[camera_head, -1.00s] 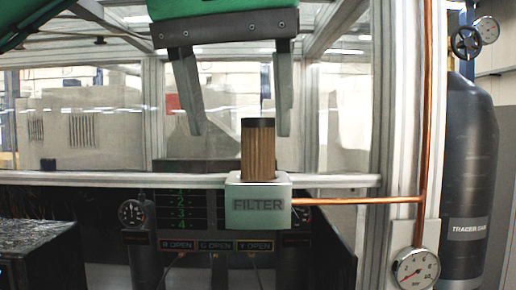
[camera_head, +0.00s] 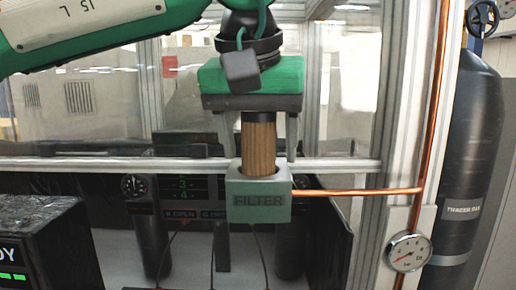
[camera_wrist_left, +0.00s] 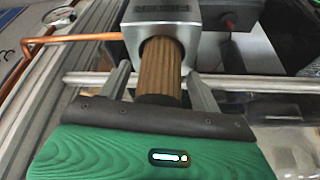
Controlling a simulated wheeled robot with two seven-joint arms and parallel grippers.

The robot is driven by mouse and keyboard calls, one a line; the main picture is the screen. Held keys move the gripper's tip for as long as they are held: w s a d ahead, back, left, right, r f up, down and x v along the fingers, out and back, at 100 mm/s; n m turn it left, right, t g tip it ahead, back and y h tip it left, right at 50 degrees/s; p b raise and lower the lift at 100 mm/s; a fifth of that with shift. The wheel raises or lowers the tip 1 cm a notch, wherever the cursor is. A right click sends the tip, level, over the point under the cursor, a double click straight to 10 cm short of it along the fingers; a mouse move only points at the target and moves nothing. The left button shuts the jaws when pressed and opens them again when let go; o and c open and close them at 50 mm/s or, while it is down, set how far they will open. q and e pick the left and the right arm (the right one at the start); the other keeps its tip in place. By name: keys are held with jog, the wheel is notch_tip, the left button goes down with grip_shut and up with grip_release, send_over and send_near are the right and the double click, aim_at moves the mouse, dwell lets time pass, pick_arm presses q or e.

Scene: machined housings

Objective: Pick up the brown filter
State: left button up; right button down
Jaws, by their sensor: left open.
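The brown filter (camera_head: 259,148) is a ribbed cylinder with a dark cap. It stands upright in a grey block marked FILTER (camera_head: 258,207). My left gripper (camera_head: 264,150) is above the block, its fingers pointing down on either side of the filter. In the left wrist view the filter (camera_wrist_left: 161,68) lies between the two open fingers of the gripper (camera_wrist_left: 160,85), with a gap visible on each side. The filter's cap is partly hidden by the gripper body in the head view. My right gripper is not in view.
A horizontal metal rail (camera_head: 120,164) runs behind the block. A copper pipe (camera_head: 350,192) leads right from the block to a vertical pipe and a pressure gauge (camera_head: 409,252). A dark gas cylinder (camera_head: 472,150) stands at right. A black box (camera_head: 45,245) is at lower left.

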pick_arm(q)
jog(key=shift+s, duration=0.2)
jog(key=shift+w, duration=0.1)
jog(key=c, duration=1.1)
jog(key=shift+r, duration=0.1)
